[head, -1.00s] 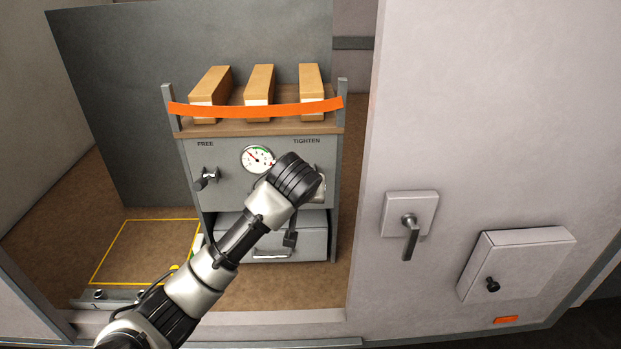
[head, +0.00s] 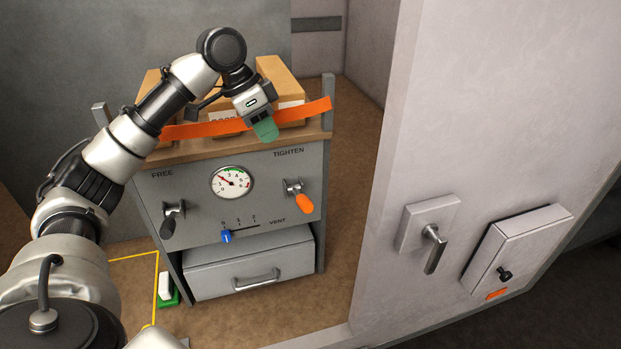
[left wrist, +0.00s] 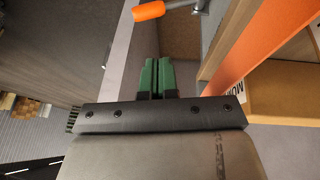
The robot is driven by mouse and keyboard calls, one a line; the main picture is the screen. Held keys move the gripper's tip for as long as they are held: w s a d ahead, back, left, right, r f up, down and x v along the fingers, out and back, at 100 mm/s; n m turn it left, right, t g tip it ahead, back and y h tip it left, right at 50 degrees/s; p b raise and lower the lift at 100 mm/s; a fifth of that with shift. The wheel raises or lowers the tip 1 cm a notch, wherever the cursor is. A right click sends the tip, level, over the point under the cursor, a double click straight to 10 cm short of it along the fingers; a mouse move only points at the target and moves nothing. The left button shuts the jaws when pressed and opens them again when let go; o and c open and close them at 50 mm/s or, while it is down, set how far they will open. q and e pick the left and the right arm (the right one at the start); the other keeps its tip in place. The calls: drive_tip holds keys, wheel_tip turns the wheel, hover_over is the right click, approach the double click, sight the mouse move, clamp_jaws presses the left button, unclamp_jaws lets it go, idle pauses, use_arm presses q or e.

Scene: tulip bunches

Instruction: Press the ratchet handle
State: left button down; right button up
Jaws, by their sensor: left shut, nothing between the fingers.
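The ratchet handle with an orange grip (head: 305,202) sits under the word TIGHTEN on the right of the grey panel (head: 270,185) and hangs down, tilted slightly right. Its orange end also shows at the top of the left wrist view (left wrist: 148,11). My left gripper (head: 266,131) has green fingertips closed together with nothing between them. It is above the panel, in front of the orange strap (head: 315,108), up and left of the handle and apart from it. The green fingertips (left wrist: 156,76) point toward the top of the wrist view. My right gripper is out of view.
A black handle (head: 170,222) marked FREE, a dial gauge (head: 232,182) and a blue slider (head: 226,236) near 0 are on the panel. Cardboard boxes (head: 283,80) stand behind the strap. A drawer (head: 250,269) is below. A wall with a lever (head: 435,250) stands right.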

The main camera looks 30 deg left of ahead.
use_arm(q)
drive_tip(key=p, duration=0.4)
approach(303, 196)
drive_tip(key=x, duration=0.6)
drive_tip(key=shift+f, duration=0.2)
drive_tip(key=shift+d+f, duration=0.15)
drive_tip(key=shift+f, duration=0.1)
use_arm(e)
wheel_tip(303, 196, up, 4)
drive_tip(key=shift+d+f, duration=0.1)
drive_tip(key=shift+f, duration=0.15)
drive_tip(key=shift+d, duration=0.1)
use_arm(q)
drive_tip(key=shift+w+f, duration=0.15)
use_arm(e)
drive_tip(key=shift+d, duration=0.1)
